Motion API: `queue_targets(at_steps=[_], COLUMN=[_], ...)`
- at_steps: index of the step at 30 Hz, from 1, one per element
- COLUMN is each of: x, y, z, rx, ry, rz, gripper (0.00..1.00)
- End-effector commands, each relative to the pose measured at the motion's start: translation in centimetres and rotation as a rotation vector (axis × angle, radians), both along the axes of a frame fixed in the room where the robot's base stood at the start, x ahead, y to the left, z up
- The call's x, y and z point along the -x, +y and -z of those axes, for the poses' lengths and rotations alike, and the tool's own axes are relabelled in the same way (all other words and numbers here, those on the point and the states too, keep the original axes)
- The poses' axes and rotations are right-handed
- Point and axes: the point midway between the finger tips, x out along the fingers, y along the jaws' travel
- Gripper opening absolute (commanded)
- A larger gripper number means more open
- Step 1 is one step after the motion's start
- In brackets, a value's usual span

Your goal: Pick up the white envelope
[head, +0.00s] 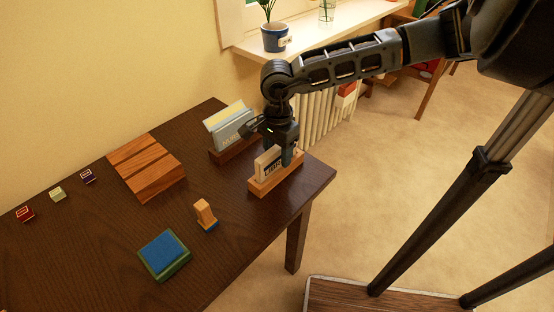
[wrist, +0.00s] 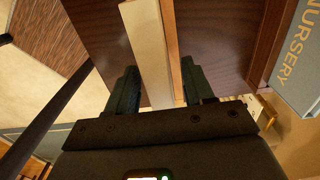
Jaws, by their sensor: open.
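A pale, off-white upright piece with dark lettering, which looks like the white envelope (head: 262,163), stands in a small wooden holder (head: 272,186) near the desk's right end. My gripper (head: 289,160) is right over this holder, pointing down, and hides part of the piece. In the wrist view, the piece's long pale edge (wrist: 149,50) runs between the two open fingers of my gripper (wrist: 160,88). I cannot tell whether either finger touches it.
A second holder (head: 236,149) behind carries a grey NURSERY folder (head: 234,134) and a yellowish sheet. A slotted wooden block (head: 146,166), a stamp (head: 205,213), a blue-topped green pad (head: 163,254) and small coloured blocks stand left on the dark desk (head: 95,235).

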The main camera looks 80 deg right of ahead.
Motion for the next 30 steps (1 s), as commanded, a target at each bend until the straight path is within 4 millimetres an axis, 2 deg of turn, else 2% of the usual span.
queue_targets(at_steps=[7, 23, 30], x=[-0.01, -0.03, -0.03], y=[-0.01, -0.01, -0.02], z=[0.08, 0.04, 0.0], rx=[0.001, 0.001, 0.001], ry=[-0.001, -0.001, -0.001], rz=[0.0, 0.0, 0.0], gripper=[0.5, 0.0, 0.0])
